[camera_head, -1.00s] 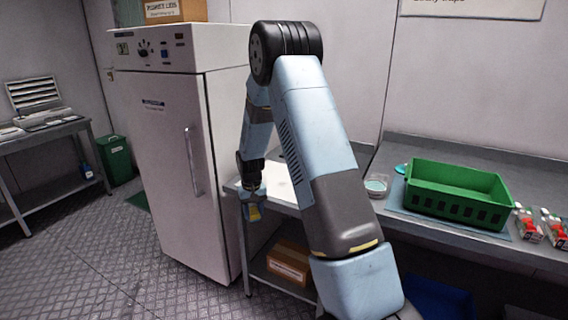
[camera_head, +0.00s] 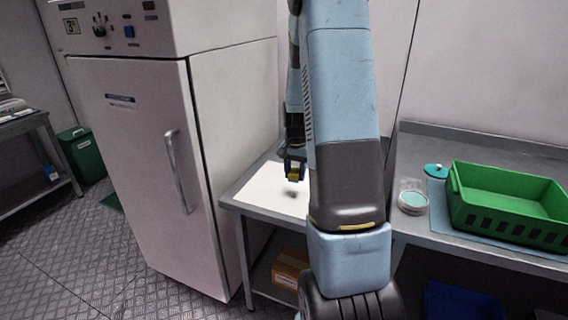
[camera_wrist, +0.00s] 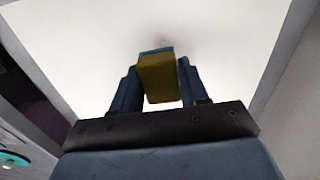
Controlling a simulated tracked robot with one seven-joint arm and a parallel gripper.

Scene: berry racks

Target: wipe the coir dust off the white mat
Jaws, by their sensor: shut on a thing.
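The white mat (camera_head: 268,192) lies on the low metal bench between the tall white cabinet and my arm. A small dark smudge of coir dust (camera_head: 292,192) shows on it just below my gripper (camera_head: 294,168). In the wrist view the mat (camera_wrist: 90,50) fills most of the picture, with a faint grey smudge beyond the fingertips. My arm hides the mat's right part.
A tall white cabinet (camera_head: 150,170) stands close left of the bench. Right of my arm are a clear round dish (camera_head: 412,197), a teal round item (camera_head: 436,171) and a green crate (camera_head: 510,205). A cardboard box (camera_head: 291,268) sits on the shelf below.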

